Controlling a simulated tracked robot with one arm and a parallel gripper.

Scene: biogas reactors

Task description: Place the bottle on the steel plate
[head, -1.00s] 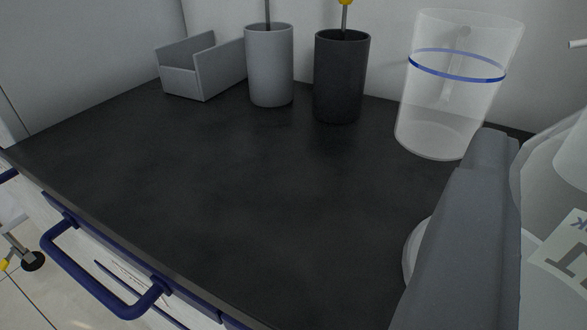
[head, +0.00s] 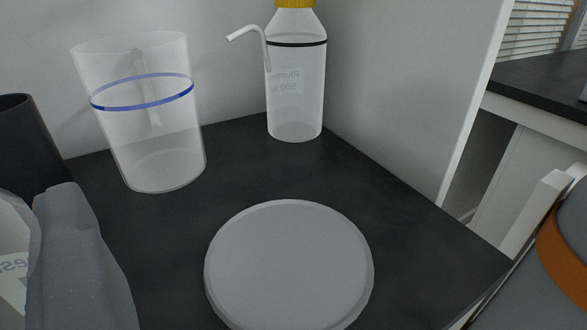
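The steel plate (head: 288,265) is a round grey disc lying on the black worktop in the lower middle of the head view. Its top is bare. One grey finger of my gripper (head: 78,260) shows at the lower left. Beside it, cut off by the left edge, is part of a pale bottle (head: 12,262) with a printed label. The bottle is between my fingers and appears gripped; the other finger and the bottle's base are out of view. The bottle and finger are left of the plate in the picture.
A clear jug (head: 150,130) with a blue ring stands behind and left of the plate. A wash bottle (head: 296,95) with a yellow cap and bent spout stands at the back. A dark cup (head: 28,140) is at the left. The worktop (head: 400,215) right of the plate is clear.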

